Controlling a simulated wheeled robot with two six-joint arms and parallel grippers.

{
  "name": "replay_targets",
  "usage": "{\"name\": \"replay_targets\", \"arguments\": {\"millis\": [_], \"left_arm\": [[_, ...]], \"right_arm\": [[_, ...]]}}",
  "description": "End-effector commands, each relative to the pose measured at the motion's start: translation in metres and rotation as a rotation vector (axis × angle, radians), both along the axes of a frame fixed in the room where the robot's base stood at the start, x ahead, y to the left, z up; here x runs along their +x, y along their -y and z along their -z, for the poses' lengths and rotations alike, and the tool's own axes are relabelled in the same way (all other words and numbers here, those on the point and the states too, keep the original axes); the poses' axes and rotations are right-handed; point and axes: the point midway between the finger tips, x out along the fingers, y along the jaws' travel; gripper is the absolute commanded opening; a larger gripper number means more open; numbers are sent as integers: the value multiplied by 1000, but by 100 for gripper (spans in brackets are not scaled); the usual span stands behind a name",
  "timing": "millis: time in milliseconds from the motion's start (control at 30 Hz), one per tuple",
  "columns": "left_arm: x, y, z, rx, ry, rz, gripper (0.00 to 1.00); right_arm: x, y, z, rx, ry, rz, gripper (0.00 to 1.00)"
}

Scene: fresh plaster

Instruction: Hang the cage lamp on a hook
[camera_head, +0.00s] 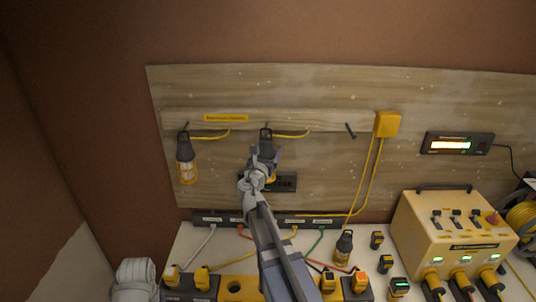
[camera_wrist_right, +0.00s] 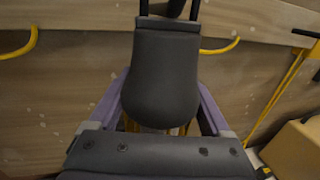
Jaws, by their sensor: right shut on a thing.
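My right gripper (camera_head: 266,165) is shut on a cage lamp (camera_head: 266,146) with a dark cap and a yellow cage, held upright in front of the middle of the wooden rail (camera_head: 325,119). In the right wrist view the lamp's dark cap (camera_wrist_right: 160,75) stands between the jaws, its hanging loop (camera_wrist_right: 168,8) cut off by the top edge. The loop overlaps the middle hook's place in the head view; I cannot tell whether it is on that hook. A second cage lamp (camera_head: 186,162) hangs from the left hook. The right hook (camera_head: 350,130) is empty. My left gripper is not in view.
A third lamp (camera_head: 344,247) stands on the bench. A yellow power box (camera_head: 455,225) stands at the right, with several yellow plugs and tools along the front. Yellow cables run down from a yellow wall box (camera_head: 388,124). The board between the middle and right hooks is clear.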

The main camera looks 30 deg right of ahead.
Motion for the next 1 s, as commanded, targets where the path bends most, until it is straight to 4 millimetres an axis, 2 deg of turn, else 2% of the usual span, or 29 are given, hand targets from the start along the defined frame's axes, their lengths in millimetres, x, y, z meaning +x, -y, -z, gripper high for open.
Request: {"name": "replay_targets", "arguments": {"millis": [367, 1000], "left_arm": [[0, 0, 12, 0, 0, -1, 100], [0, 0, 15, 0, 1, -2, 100]], "right_arm": [[16, 10, 12, 0, 0, 1, 7], [17, 10, 15, 0, 0, 0, 7]]}}
